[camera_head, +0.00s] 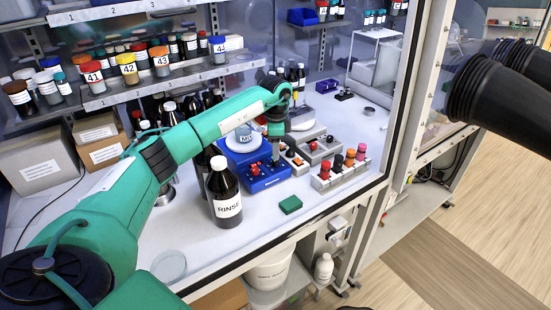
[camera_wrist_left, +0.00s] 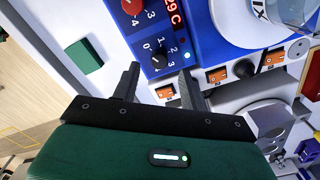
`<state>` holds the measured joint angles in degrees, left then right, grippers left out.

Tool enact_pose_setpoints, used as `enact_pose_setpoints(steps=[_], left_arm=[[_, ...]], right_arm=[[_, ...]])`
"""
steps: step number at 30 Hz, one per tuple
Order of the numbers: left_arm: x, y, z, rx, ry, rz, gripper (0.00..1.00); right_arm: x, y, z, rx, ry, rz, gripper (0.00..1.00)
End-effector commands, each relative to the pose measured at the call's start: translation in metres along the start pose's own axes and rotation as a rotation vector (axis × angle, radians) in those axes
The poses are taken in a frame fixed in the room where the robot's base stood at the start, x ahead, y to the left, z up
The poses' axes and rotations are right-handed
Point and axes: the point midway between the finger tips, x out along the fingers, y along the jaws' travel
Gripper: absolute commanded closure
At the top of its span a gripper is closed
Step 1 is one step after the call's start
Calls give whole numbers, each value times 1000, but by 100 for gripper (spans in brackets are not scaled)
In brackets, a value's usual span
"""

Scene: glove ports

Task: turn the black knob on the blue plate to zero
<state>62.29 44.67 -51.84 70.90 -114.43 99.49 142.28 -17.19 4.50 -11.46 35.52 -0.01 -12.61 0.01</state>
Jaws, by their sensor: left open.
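The blue plate (camera_head: 262,181) is a blue hotplate on the bench inside the cabinet; it fills the top middle of the left wrist view (camera_wrist_left: 205,45). Its black knob (camera_wrist_left: 158,61) has white numbers around it, and which one its mark points to is unclear. A red knob (camera_wrist_left: 131,6) with its own scale is farther along the same panel. My left gripper (camera_wrist_left: 160,70) is open, with its fingertips on either side of the black knob; contact cannot be told. In the head view the left gripper (camera_head: 275,158) points down over the hotplate. My right gripper is not in view.
A RINSE bottle (camera_head: 223,196) stands left of the hotplate. A green block (camera_head: 290,204) lies in front. A grey rack with red and orange caps (camera_head: 340,175) is to the right. Shelves of jars stand behind my arm. Black sleeves (camera_head: 500,95) project at the right.

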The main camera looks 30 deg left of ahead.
Motion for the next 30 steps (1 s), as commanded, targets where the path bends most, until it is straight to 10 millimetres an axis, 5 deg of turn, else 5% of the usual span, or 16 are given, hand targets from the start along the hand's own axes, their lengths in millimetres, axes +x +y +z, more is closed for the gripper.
enact_pose_setpoints(steps=[12, 30], left_arm=[[-83, 0, 0, -1, 2, -2, 56], [-96, 0, 0, -1, 0, 0, 56]], right_arm=[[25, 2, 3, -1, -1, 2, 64], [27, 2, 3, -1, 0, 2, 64]])
